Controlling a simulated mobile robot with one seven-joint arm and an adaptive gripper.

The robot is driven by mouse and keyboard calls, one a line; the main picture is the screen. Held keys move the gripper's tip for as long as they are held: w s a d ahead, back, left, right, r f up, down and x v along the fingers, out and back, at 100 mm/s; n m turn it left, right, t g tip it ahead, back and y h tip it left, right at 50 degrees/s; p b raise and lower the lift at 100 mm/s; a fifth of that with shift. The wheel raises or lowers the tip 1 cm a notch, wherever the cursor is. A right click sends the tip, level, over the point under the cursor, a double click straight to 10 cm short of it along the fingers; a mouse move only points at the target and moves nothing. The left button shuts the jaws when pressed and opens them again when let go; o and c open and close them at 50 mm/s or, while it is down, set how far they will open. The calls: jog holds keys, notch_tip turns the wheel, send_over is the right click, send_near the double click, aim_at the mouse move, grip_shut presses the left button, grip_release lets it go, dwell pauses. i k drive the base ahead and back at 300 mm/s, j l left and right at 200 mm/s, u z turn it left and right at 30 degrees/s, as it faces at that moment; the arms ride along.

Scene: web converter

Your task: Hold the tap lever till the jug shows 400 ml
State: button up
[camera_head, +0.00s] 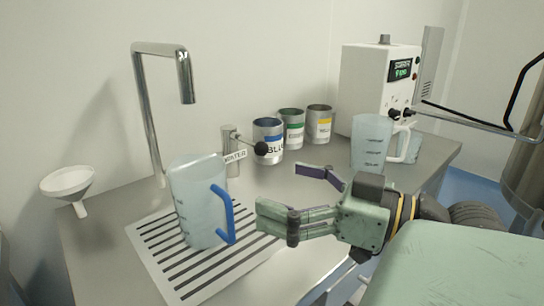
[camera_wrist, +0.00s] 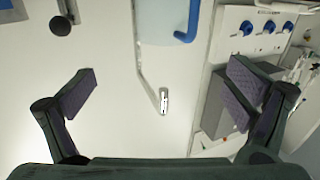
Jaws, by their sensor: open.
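A clear jug with a blue handle (camera_head: 198,200) stands upright under the metal tap spout (camera_head: 186,82). No stream shows between spout and jug, and I cannot read a water level on its faint marks. The tap lever ends in a black knob (camera_head: 261,148), beside the WATER label (camera_head: 235,157). The knob also shows at the upper left of the wrist view (camera_wrist: 60,26). My gripper (camera_head: 278,190) is open and empty, to the right of the jug's handle and nearer the camera than the knob. It touches neither knob nor handle, as far as I can tell.
The jug stands on a slotted drip grate (camera_head: 150,252). A white funnel (camera_head: 68,184) is at the left. Blue, green and yellow labelled tins (camera_head: 268,130) stand behind the knob. Another jug (camera_head: 370,142) and a white machine (camera_head: 365,85) are at the right.

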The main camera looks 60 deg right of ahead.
aim_at(261, 148)
jog(key=z, duration=1.35)
